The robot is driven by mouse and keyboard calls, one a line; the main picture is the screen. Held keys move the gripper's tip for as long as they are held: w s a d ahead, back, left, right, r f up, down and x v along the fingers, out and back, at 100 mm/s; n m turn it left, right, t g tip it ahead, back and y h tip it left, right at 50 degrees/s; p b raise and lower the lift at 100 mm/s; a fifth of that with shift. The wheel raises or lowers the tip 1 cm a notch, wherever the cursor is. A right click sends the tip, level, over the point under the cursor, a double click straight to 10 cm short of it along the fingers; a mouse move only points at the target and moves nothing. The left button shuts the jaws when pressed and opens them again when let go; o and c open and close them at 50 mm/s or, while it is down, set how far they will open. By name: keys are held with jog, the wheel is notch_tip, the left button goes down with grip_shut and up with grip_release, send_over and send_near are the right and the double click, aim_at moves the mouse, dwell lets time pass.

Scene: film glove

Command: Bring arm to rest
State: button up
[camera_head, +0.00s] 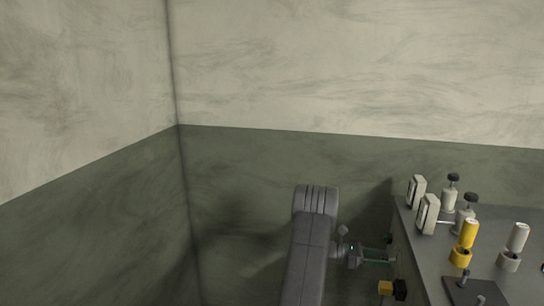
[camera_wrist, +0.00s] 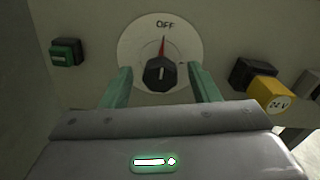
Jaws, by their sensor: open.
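In the wrist view my gripper (camera_wrist: 160,72) is open, its two green fingers apart on either side of a black knob (camera_wrist: 161,73). Clear gaps show between the knob and both fingers. The knob sits on a round white dial (camera_wrist: 135,40), and its red pointer points up at the word OFF. In the head view my gripper (camera_head: 378,254) reaches right toward the side of a grey bench (camera_head: 400,262). The dial cannot be made out there.
A green-and-black button (camera_wrist: 66,52) is left of the dial; a yellow block marked 24 V (camera_wrist: 272,94) is right of it. Yellow (camera_head: 466,240) and pale spools (camera_head: 517,240), pale boxes (camera_head: 428,214) and black-knobbed posts stand on the bench. Bare walls lie behind and left.

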jog(key=v, duration=1.4)
jog(key=x, duration=1.3)
jog(key=shift+s+d, duration=0.1)
jog(key=shift+d, duration=0.25)
jog(key=m+b, duration=0.5)
jog(key=m, duration=0.6)
jog(key=m+b, duration=0.5)
jog(key=m, duration=0.5)
jog(key=shift+s+d+m+b, duration=0.15)
jog(key=shift+d+m+b, duration=0.05)
jog(key=shift+m+b, duration=0.2)
